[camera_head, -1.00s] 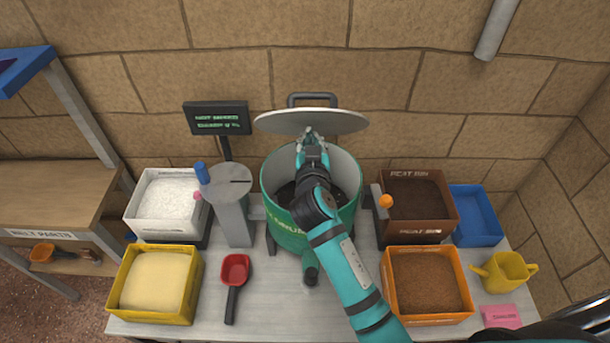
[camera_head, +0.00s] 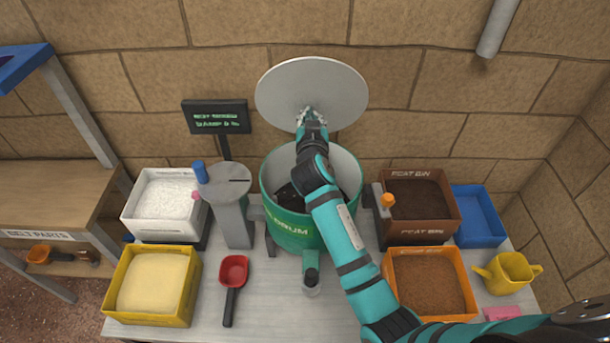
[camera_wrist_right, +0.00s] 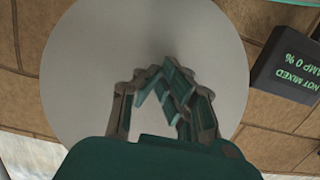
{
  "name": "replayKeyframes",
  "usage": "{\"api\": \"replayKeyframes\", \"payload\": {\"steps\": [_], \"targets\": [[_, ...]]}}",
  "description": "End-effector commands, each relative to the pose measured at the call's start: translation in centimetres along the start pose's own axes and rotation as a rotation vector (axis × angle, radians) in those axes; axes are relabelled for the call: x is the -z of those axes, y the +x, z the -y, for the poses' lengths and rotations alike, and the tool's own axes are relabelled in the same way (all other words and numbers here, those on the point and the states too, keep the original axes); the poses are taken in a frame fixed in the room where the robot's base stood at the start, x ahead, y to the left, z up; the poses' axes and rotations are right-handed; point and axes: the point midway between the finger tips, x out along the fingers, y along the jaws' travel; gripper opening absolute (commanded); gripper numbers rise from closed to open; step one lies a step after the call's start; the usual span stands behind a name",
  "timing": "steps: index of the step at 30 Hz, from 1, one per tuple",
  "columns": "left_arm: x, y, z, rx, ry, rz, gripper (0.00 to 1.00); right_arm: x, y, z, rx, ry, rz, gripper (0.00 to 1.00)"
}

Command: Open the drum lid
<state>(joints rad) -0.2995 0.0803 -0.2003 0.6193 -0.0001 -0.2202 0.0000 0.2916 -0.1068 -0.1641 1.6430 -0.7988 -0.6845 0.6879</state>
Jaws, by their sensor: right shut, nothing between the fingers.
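The round grey drum lid (camera_head: 312,88) stands tilted up, nearly upright, behind the green drum (camera_head: 290,230). The drum's mouth is open, with dark material inside, partly hidden by my arm. My right gripper (camera_head: 309,115) is shut and empty, above the drum's back rim at the lower inner face of the lid. In the right wrist view the lid (camera_wrist_right: 150,50) fills the middle behind the gripper's closed fingers (camera_wrist_right: 165,75). I cannot tell whether the fingertips touch the lid. My left gripper is not in view.
A black display (camera_head: 217,117) stands left of the lid. A white bin (camera_head: 165,205) and a yellow bin (camera_head: 155,290) sit left of the drum, with a red scoop (camera_head: 234,275) nearby. Brown (camera_head: 415,205) and orange (camera_head: 428,285) bins, a blue tray (camera_head: 478,215) and a yellow jug (camera_head: 507,273) sit right.

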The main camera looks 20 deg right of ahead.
Motion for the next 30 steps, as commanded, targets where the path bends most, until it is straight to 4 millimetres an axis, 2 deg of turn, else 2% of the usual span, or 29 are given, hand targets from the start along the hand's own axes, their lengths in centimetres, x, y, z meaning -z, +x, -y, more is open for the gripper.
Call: {"api": "replayKeyframes", "payload": {"steps": [9,12,30], "targets": [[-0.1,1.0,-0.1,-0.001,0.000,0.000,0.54,0.2,2.3,0.0,-0.001,0.001,0.001,0.00],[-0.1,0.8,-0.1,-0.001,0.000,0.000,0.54,0.2,2.2,0.0,-0.001,0.000,0.003,0.00],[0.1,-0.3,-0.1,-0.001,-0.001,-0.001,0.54,-0.5,-3.3,0.0,0.000,0.000,0.001,0.00]]}}
